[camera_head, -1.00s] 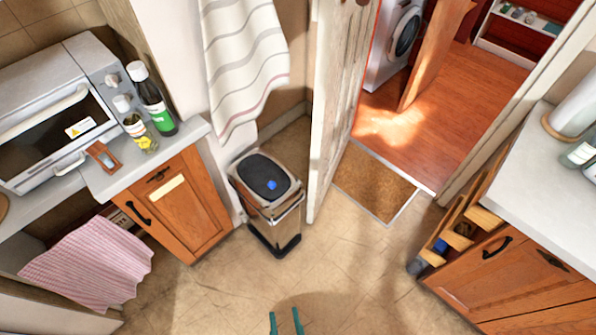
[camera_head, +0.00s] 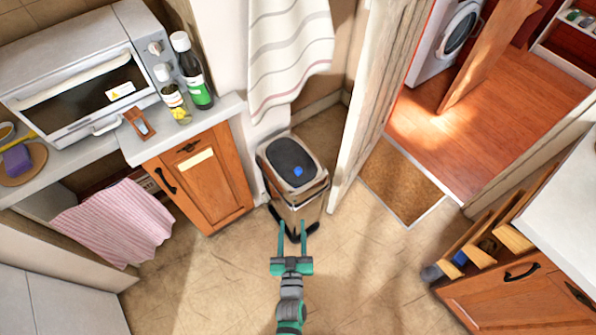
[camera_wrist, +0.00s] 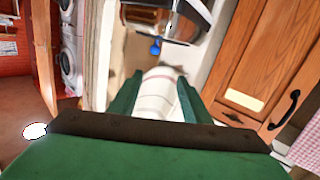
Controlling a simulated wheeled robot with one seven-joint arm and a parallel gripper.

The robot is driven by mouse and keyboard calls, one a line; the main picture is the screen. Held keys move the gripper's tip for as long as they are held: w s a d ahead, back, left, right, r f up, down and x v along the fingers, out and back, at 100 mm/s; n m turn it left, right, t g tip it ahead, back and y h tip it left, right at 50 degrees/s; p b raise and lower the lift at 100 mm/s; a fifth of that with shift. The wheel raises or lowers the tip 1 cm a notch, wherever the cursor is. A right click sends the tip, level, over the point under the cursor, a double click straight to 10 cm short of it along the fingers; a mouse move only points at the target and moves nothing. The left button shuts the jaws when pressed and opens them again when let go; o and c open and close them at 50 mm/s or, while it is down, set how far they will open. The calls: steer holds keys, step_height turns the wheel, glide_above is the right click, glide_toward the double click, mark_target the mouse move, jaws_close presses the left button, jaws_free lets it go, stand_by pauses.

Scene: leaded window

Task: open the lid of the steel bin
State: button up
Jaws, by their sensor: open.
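The steel bin (camera_head: 300,203) stands on the floor between the cabinet and the white door. Its dark lid (camera_head: 290,158) is shut, with a blue spot (camera_head: 298,171) near its front edge. My gripper (camera_head: 292,226) is open and empty, its green fingers pointing at the bin from the front. In the head view the fingertips overlap the bin's base; I cannot tell the exact gap. In the wrist view, my gripper (camera_wrist: 157,88) shows open, with part of the bin (camera_wrist: 150,20) at the top edge, beyond the fingers.
A striped towel (camera_head: 290,55) hangs behind the bin. The wooden cabinet (camera_head: 205,180) is to the left, and the open door (camera_head: 372,100) is close on the right. A counter with a drawer unit (camera_head: 510,275) stands at the lower right. Floor around my arm is clear.

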steer(key=n, duration=0.1)
glide_toward(298, 175)
steer(key=shift+w+d+f+t+y, duration=0.15)
steer(key=shift+w+d+t+y, duration=0.15)
steer(key=shift+w, duration=0.15)
steer(key=w, duration=1)
steer(key=shift+w+a, duration=0.25)
steer(key=shift+w, duration=0.1)
jaws_close()
